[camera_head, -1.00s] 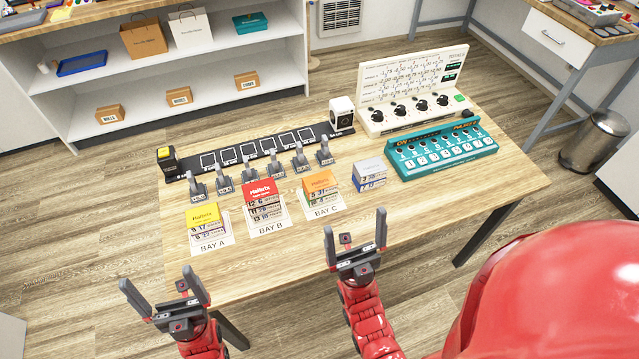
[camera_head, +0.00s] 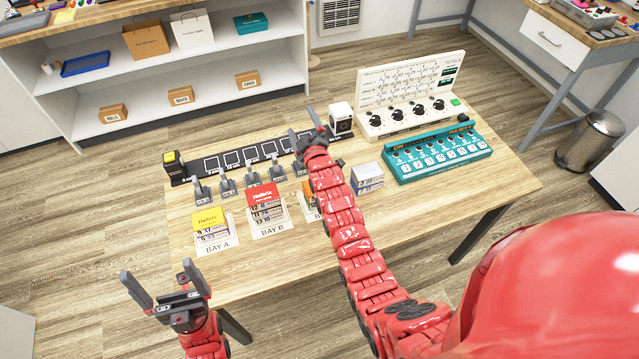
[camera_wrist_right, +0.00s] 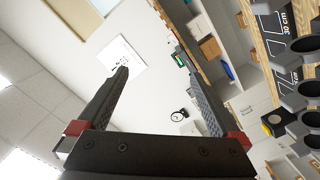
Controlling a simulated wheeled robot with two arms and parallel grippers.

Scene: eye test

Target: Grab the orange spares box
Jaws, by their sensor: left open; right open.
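The orange-topped spares box (camera_head: 308,188) stands on its BAY C card on the table. My right forearm covers most of it in the head view, leaving only its left edge showing. My right gripper (camera_head: 302,120) is open and empty, beyond the box near the right end of the black strip. In the right wrist view its spread fingers (camera_wrist_right: 148,60) have only wall and distant shelves between them, and the orange box does not show. My left gripper (camera_head: 156,268) is open and empty, off the table's front left corner.
A yellow box (camera_head: 208,221) and a red box (camera_head: 263,200) stand left of the orange one. A grey-white box (camera_head: 367,178) is right of my right arm. Grey clamps (camera_head: 227,187) line the black strip (camera_head: 238,158) behind. A teal panel (camera_head: 435,155) stands at right.

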